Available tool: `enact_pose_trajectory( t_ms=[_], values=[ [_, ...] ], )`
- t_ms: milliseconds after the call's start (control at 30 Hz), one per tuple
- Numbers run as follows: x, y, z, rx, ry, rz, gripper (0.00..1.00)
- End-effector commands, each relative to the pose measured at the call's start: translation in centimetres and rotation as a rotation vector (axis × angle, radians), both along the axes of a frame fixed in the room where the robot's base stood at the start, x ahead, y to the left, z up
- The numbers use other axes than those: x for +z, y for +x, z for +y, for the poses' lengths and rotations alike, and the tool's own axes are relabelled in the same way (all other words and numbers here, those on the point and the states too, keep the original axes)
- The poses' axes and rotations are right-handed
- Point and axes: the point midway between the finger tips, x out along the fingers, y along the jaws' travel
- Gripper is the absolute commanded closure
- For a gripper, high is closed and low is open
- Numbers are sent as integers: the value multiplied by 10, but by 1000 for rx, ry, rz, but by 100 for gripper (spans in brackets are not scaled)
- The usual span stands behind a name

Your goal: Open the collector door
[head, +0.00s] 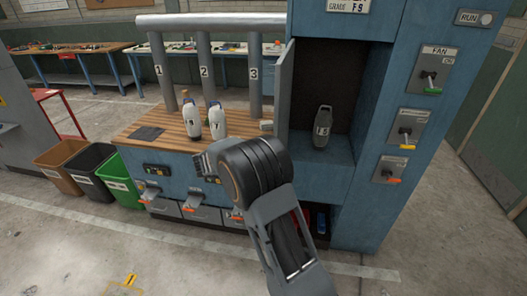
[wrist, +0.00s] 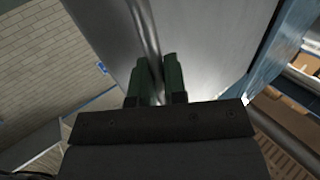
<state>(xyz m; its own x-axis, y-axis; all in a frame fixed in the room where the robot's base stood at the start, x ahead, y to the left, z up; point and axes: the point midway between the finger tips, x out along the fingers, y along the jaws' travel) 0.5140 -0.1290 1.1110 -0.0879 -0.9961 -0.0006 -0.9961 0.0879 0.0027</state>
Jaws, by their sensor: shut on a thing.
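The collector door (head: 284,88) is a grey panel on the left side of the tall blue cabinet. It stands swung outward, and the dark compartment (head: 322,85) behind it is uncovered. In the wrist view the door's grey face (wrist: 205,35) fills the upper middle, with a slim upright bar handle (wrist: 147,25) on it. My gripper (wrist: 158,62) has its two dark green fingers shut on this handle, one on each side. In the head view my arm covers the fingertips and the handle. A grey canister (head: 322,128) with a label stands upright inside the compartment.
A wooden bench (head: 165,128) with two pale canisters (head: 205,120) stands left of the door, under numbered pipes (head: 205,70). Fan switches (head: 430,75) are on the cabinet's right side. Bins (head: 95,170) stand at the left.

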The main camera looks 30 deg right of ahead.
Motion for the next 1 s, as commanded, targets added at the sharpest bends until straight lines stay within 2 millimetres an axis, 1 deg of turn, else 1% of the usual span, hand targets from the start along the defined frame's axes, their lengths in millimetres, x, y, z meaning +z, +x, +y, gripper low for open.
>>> enact_pose_trajectory(
  t_ms=[233, 567, 600, 800, 833, 1000],
  values=[
    [2, 4, -3, -37, -4, -4, 100],
    [3, 5, -3, -34, -6, -6, 100],
    [3, 5, -2, -33, -6, -6, 84],
    [2, 5, -1, -31, -3, -4, 65],
    [2, 5, -1, -31, -3, -4, 63],
    [1, 5, 0, -31, -2, -3, 63]
  ],
)
